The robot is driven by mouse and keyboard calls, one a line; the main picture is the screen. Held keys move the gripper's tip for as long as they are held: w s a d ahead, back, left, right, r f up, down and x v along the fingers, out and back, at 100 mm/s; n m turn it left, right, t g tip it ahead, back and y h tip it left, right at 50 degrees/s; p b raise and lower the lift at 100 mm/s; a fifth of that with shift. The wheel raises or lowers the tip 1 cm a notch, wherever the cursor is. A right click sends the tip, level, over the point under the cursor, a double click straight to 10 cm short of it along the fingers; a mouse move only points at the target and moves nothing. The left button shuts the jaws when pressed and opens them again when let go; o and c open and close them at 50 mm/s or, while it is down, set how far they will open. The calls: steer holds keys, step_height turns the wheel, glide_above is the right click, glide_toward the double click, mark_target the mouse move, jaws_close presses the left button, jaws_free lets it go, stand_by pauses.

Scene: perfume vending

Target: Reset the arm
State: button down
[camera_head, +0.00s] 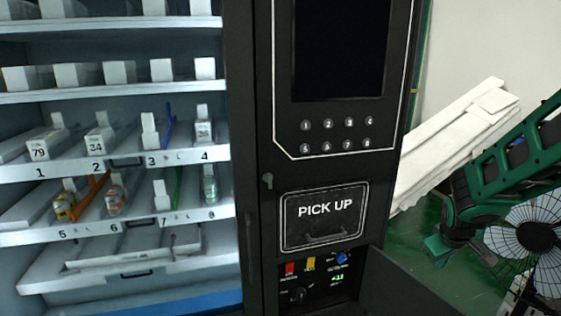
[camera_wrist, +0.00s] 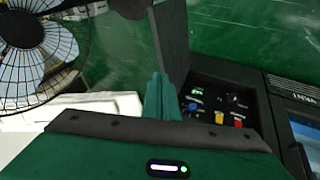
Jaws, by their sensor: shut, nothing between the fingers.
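My green gripper (camera_head: 438,247) is at the right in the head view, to the right of the black vending machine (camera_head: 238,130) and apart from it. In the wrist view its fingers (camera_wrist: 162,92) are together with nothing between them. The rest of my arm reaches up to the right edge of the head view. The machine's control panel (camera_head: 315,279), with red, yellow and blue controls and small green lights, is exposed below the PICK UP flap (camera_head: 325,214). The panel also shows in the wrist view (camera_wrist: 219,105), beyond and to the right of the fingers.
An open dark panel door (camera_head: 408,288) juts out toward the green floor (camera_head: 425,222). A fan (camera_head: 515,232) stands at the lower right. A long white object (camera_head: 445,135) lies slanted behind my arm. Shelves at left hold small bottles (camera_head: 113,198) in numbered lanes.

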steer(key=s+a+r+m+g+y, duration=0.1)
steer(key=s+r+m, duration=0.1)
steer(key=s, duration=0.8)
steer(key=s+a+r+m+g+y, duration=0.1)
steer(key=s+r+m+g, duration=0.1)
steer(key=s, duration=0.8)
steer(key=s+a+r+m+g+y, duration=0.1)
steer(key=s+r+m, duration=0.3)
steer(key=s, duration=0.6)
steer(key=shift+s+m+g, duration=0.25)
steer(key=shift+m+g, duration=0.15)
steer(key=shift+m, duration=0.2)
steer(key=shift+a, duration=0.1)
